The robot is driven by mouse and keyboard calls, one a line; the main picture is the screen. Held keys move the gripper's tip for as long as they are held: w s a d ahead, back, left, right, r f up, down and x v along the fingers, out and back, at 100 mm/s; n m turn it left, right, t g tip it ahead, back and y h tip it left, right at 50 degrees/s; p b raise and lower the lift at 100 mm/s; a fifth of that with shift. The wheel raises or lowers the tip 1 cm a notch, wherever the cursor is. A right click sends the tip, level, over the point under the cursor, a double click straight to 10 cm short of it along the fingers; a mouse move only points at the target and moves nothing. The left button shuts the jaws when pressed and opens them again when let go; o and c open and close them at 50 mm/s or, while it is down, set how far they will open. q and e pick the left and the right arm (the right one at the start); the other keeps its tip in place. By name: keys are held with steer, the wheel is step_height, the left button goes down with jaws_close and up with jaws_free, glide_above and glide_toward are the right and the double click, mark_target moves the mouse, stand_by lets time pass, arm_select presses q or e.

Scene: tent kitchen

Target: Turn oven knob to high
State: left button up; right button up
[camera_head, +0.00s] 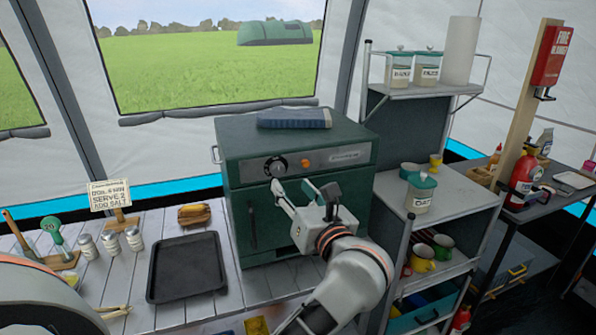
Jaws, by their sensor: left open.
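The green oven (240,140) stands on the white plank table with its front panel facing me. Its dark round knob (276,167) sits on a pale dial at the left of the panel, and the setting it points to is too small to read. My left gripper (292,184) is open and empty in front of the oven, just below the panel. One finger is just below the knob in the picture; I cannot tell whether it touches. The gripper and arm hide part of the oven door.
A blue item (294,118) lies on top of the oven. A grey shelf rack (446,205) stands close at the right.

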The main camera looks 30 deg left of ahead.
mark_target(280, 172)
arm_select(q)
steer(key=shift+p+x, duration=0.55)
steer(key=shift+x, duration=3.4)
steer(key=c, duration=1.1)
